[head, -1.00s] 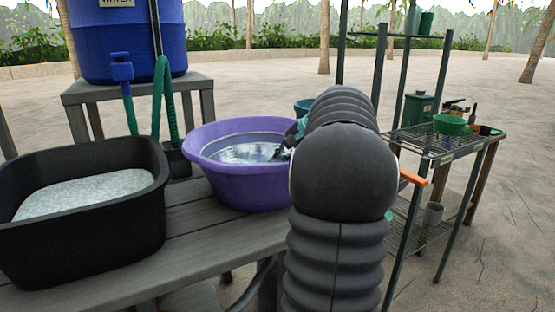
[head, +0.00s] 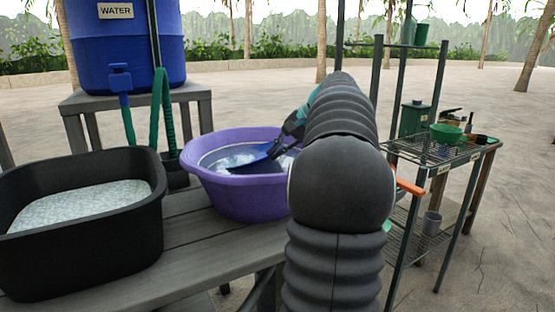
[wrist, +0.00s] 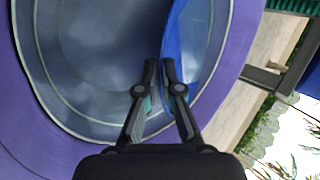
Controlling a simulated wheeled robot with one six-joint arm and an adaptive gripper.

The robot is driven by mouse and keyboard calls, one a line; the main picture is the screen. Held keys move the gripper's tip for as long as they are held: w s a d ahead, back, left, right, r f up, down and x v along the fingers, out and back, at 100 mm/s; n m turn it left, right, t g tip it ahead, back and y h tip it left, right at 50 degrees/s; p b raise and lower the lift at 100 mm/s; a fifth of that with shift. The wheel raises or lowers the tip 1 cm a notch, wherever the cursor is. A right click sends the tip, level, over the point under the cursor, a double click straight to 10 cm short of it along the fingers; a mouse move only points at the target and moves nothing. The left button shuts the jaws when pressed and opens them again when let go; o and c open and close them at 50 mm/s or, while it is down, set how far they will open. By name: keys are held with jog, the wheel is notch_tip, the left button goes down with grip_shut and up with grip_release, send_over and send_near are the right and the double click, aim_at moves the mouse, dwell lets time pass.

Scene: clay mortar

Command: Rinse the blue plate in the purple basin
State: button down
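The purple basin (head: 237,192) stands on the grey wooden bench and holds clear water; in the wrist view its rim and inner wall (wrist: 50,60) fill the left and middle. The blue plate (head: 255,156) is tilted inside the basin, partly in front of the water. In the wrist view the plate (wrist: 192,45) shows nearly edge-on. My gripper (wrist: 160,72) is shut on the plate's edge, with the fingertips over the basin. In the head view my gripper (head: 283,140) is partly hidden by my arm, and whether the plate touches the water is unclear.
A black tub (head: 82,236) with pale, bubbly contents stands left of the basin. Behind are a blue water barrel (head: 125,55) and a green hose (head: 162,110). A metal rack with a green bowl (head: 446,133) stands to the right.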

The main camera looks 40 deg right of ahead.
notch_tip(320, 180, up, 12)
jog(key=shift+r, duration=0.2)
dwell(0.9)
dwell(1.0)
